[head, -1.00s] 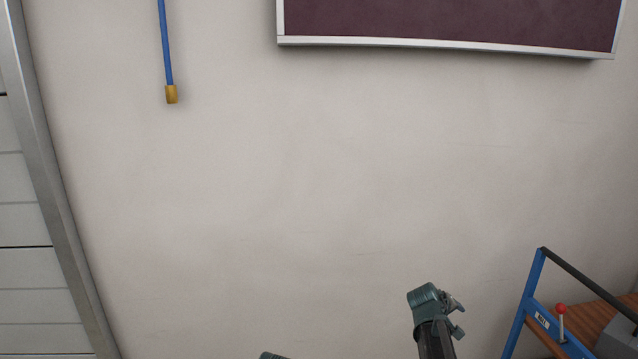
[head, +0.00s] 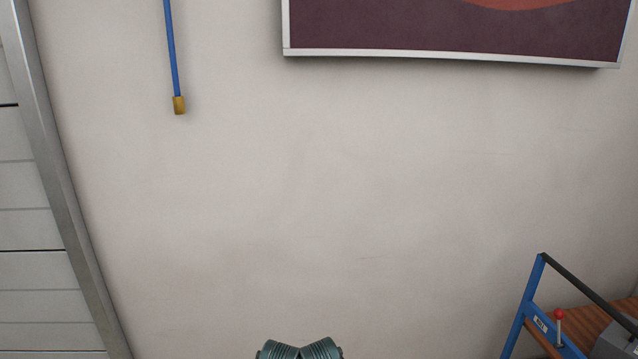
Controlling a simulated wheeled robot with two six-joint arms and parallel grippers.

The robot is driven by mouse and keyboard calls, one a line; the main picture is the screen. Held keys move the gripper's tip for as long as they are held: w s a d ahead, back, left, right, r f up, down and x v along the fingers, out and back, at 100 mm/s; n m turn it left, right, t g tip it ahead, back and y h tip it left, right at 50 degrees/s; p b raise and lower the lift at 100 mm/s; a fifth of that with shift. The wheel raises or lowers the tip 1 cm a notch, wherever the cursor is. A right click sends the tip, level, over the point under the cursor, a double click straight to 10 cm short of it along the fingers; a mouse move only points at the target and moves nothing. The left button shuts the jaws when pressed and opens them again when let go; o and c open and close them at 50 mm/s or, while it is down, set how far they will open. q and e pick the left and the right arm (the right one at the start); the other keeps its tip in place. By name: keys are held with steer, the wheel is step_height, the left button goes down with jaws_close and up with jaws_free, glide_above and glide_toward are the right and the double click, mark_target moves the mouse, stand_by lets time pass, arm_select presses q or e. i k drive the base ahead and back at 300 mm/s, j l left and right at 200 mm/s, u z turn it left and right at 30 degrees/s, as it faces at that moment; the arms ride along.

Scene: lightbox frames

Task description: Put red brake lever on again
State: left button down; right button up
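A lever with a red ball knob (head: 559,314) stands upright on a blue cart frame (head: 524,310) at the lower right of the head view. Its lower end is partly hidden behind the frame. Two teal ribbed parts of my arms (head: 300,349) touch or nearly touch at the bottom middle edge. My gripper fingers are not visible, so what they hold cannot be seen.
The cart has a black handle bar (head: 590,292), a brown wooden deck (head: 590,322) and a grey box (head: 617,340). A blue pipe with a brass end (head: 179,105) hangs on the bare wall. A framed dark picture (head: 400,30) hangs above. A grey shutter door (head: 35,230) is at left.

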mark_target(560, 314)
steer(key=z, duration=1.75)
